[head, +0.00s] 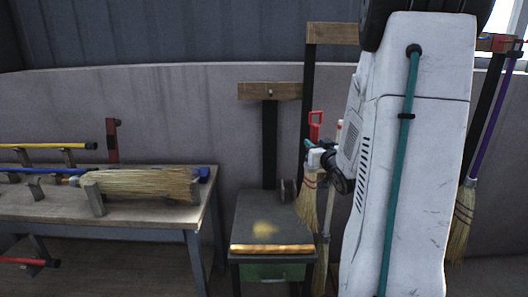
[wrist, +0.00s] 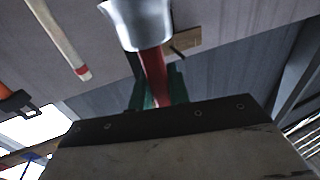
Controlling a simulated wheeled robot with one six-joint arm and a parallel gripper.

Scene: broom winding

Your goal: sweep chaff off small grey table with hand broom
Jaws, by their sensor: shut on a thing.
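The small grey table (head: 257,208) stands near the middle of the head view. A small patch of pale yellow chaff (head: 265,228) lies on its top. My gripper (head: 309,145) is to the right of the table and above it, shut on the red handle of the hand broom (head: 307,202). The broom hangs with its straw bristles down, beside the table's right edge; I cannot tell whether they touch it. In the wrist view, the gripper's dark green fingers (wrist: 158,88) close around the red handle, with a silver metal part beyond. The bristles are out of that view.
A workbench (head: 130,212) at left holds a large straw broom (head: 140,184) on brackets. A wooden strip (head: 272,249) runs along the table's front edge, above a green bin (head: 273,270). A dark post (head: 269,145) stands behind it. Another broom (head: 463,215) hangs far right.

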